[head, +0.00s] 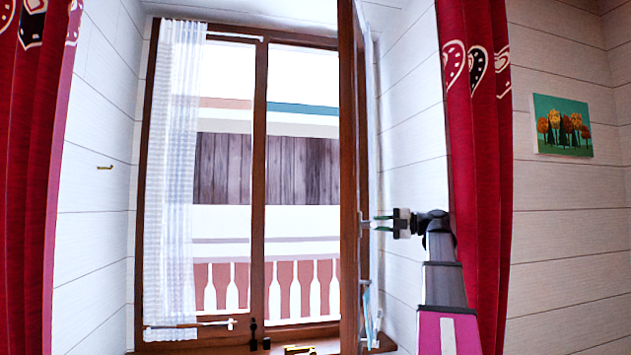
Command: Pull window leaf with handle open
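The right window leaf (349,180) has a brown wooden frame and stands swung inward, seen nearly edge-on. The left window leaf (258,180) sits in its frame, with a sheer white curtain (172,170) over its left side. I cannot make out a handle on the swung leaf. My gripper (373,222) is at the right of the swung leaf, pointing left at its inner side. Its two fingers look parted, with nothing visible between them. I cannot tell whether the fingertips touch the leaf.
Red curtains hang at the left (30,180) and right (485,170), the right one close beside my arm. A brass-coloured piece (299,350) shows at the sill, beside a small black fitting (253,335). A tree picture (562,127) hangs on the right wall.

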